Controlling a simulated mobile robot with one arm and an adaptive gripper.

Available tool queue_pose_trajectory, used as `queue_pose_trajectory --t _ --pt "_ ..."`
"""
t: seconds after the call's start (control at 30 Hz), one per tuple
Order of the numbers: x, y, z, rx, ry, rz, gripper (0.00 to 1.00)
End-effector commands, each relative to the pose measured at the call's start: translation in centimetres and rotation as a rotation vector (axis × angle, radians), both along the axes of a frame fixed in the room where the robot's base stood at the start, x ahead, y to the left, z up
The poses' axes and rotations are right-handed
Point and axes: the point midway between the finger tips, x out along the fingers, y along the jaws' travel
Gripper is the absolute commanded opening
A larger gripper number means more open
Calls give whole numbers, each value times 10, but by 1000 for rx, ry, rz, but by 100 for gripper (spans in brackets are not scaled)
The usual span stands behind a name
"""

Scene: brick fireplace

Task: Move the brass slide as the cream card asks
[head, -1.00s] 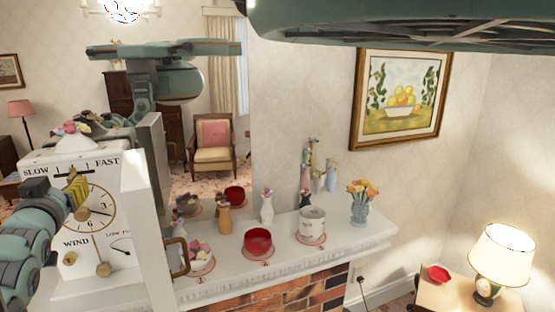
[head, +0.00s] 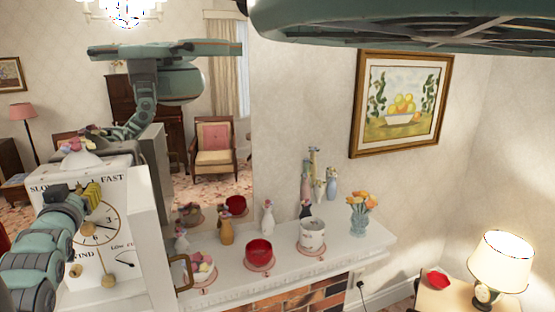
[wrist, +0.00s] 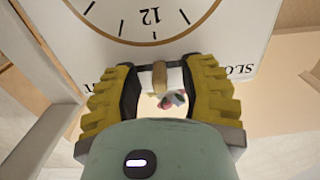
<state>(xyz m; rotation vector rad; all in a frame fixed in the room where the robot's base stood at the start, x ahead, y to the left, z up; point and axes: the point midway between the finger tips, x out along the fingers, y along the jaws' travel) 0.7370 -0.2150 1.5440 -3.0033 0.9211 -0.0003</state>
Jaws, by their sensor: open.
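The white clock (head: 128,215) stands at the left of the mantel, its face printed SLOW and FAST above a round dial. The brass slide (wrist: 159,75) shows in the wrist view above the dial's 12, in a short dark slot. My gripper (wrist: 160,85) is open, with a yellow-padded finger on each side of the slide; I cannot tell whether either touches it. In the head view my gripper (head: 93,194) covers the slot and the slide. The FAST word is mostly hidden behind a finger in the wrist view. I cannot make out a cream card in either view.
Flowers sit on the clock's top. Along the mantel (head: 345,250) are a red bowl (head: 259,252), a white pot (head: 312,234), figurines and a flower vase (head: 359,215). A mirror stands behind.

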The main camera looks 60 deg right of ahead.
Motion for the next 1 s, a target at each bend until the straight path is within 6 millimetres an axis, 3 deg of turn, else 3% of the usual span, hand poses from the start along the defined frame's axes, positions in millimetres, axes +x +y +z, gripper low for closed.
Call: queue_pose_trajectory --t 0.07,0.1,0.57,1.0 --pt "-1 -1 0 0 0 -2 41" --pt "0 -1 0 0 0 -2 47" --pt "0 0 0 0 0 0 0" --pt "1 1 -1 -2 1 3 0"
